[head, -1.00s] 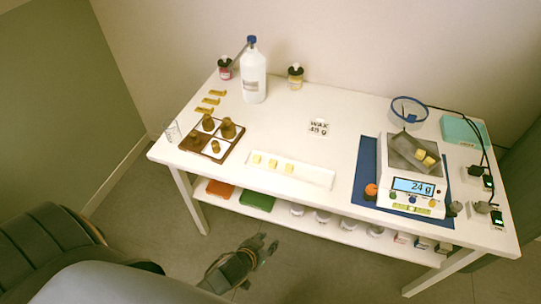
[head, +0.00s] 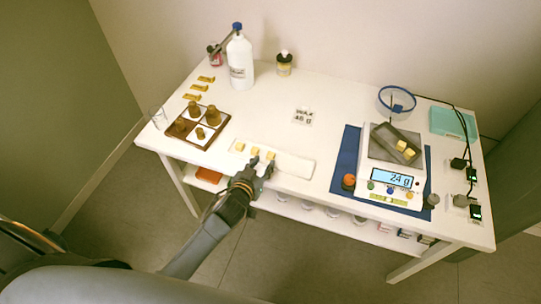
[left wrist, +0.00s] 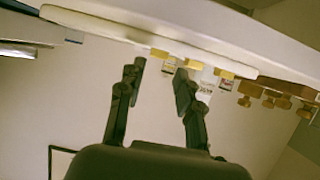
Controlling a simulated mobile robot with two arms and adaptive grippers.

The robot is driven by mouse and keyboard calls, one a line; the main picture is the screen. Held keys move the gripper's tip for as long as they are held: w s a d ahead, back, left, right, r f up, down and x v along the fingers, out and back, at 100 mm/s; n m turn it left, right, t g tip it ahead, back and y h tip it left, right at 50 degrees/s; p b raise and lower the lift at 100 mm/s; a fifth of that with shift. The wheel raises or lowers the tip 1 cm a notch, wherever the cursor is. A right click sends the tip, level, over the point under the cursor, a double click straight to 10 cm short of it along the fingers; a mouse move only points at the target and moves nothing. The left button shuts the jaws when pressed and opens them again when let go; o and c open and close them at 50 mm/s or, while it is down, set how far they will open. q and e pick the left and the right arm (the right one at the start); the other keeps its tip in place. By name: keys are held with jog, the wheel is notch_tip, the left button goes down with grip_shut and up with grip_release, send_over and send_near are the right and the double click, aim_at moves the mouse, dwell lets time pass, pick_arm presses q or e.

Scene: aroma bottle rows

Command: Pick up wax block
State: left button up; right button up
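Three small yellow wax blocks stand in a row on a white tray (head: 296,164) at the table's front edge: a left one (head: 240,147), a middle one (head: 255,151) and a right one (head: 270,155). My left gripper (head: 262,165) is at the tray's front side, just in front of the middle and right blocks. In the left wrist view its two fingers (left wrist: 158,82) are spread apart with nothing between them, and the blocks (left wrist: 193,64) lie beyond the fingertips. Two more wax blocks (head: 409,153) lie in the grey pan on the scale (head: 395,178), which reads 24 g. My right gripper is out of view.
A blue-rimmed bowl (head: 397,100) is at the back right. The table's middle is mostly clear.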

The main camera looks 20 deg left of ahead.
aim_at(269, 158)
pick_arm(q)
jog(key=shift+x, duration=2.65)
jog(key=shift+s+d+f, duration=0.15)
jog(key=c, duration=0.5)
